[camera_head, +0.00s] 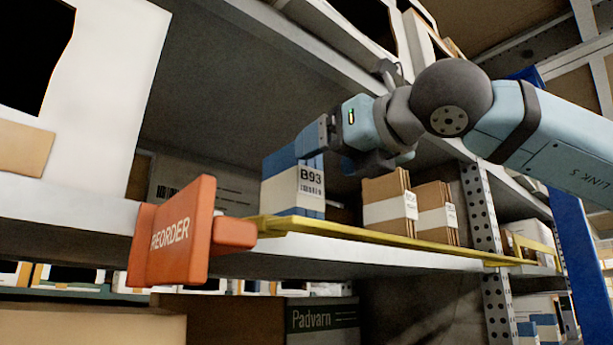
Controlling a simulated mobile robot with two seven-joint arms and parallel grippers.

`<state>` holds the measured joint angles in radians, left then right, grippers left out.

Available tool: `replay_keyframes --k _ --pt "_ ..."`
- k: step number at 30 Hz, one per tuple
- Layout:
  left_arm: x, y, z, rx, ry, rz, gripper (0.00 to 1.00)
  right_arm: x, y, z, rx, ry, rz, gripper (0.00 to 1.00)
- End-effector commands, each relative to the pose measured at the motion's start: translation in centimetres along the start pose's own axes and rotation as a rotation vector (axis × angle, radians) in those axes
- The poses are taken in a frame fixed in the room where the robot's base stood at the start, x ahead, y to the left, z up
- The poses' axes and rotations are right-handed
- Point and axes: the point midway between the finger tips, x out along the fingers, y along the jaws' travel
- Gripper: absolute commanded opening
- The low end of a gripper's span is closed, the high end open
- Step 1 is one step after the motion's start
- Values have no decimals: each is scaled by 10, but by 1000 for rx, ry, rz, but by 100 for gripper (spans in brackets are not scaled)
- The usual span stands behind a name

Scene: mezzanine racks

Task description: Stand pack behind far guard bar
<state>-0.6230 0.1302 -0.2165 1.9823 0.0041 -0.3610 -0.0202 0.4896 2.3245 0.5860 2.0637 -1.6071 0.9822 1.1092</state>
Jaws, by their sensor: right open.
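A blue and white pack labelled B93 (297,190) stands upright on the shelf, behind the near end of a yellow guard bar (385,237). The bar runs along the shelf front toward the far right, where more yellow railing (537,246) shows. My right gripper (322,147) reaches in from the right, with its fingers at the pack's upper right. It is open; whether a finger touches the pack I cannot tell. Part of the pack's top is hidden by the gripper. My left gripper is out of view.
An orange REORDER sign (172,235) juts out at the shelf front, left of the pack. Brown cartons with white bands (389,208) stand right of it. A perforated upright (481,210) and the shelf above (300,38) bound the space.

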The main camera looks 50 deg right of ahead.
Motion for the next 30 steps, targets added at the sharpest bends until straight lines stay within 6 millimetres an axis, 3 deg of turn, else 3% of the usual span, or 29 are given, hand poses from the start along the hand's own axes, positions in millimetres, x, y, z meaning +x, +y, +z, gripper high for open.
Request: replay_keyframes --k 3,9,30 --pt "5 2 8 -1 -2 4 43 -23 0 -2 0 -3 0 79" --pt "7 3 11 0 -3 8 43 -43 0 0 0 -1 -1 79" --pt "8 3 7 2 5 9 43 -46 0 0 0 1 0 79"
